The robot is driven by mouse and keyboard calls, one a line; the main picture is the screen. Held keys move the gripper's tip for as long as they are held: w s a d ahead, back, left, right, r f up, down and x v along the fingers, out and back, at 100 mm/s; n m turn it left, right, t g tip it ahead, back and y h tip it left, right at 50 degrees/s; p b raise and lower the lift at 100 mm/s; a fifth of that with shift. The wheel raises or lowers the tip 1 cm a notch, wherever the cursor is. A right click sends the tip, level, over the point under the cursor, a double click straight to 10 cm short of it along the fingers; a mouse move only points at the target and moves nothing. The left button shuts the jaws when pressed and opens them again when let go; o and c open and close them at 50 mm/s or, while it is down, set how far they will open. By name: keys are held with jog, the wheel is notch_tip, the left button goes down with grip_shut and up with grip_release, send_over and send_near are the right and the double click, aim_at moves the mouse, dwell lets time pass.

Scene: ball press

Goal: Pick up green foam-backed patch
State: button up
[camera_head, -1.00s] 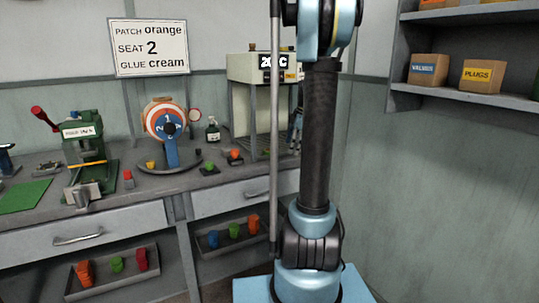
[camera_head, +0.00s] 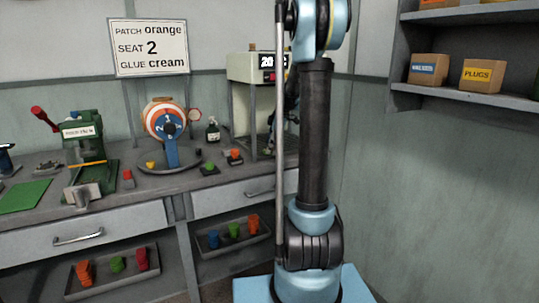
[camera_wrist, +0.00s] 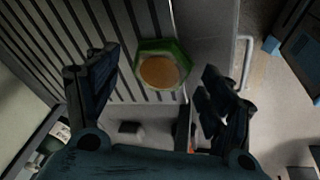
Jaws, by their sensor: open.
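In the wrist view a green hexagonal piece (camera_wrist: 178,48) with an orange-brown round face lies on a dark slatted rack. It sits between the spread fingers of my gripper (camera_wrist: 158,76), a little towards the far side of them. The fingers are apart and no contact with the piece shows. In the head view my gripper is at the heated cabinet (camera_head: 243,68), largely hidden behind my own arm. The piece on the rack cannot be made out there.
The slatted rack (camera_wrist: 100,25) ends at a grey edge on the right. On the bench stand a green press (camera_head: 88,150), a striped wheel (camera_head: 163,115) and small coloured pieces. Two trays (camera_head: 110,286) (camera_head: 232,246) hold coloured pieces below. A shelf with boxes (camera_head: 480,76) is right.

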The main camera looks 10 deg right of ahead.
jog(key=shift+a+f, duration=0.15)
jog(key=shift+f, duration=0.3)
jog(key=c, duration=0.9)
jog(key=shift+r, duration=0.2)
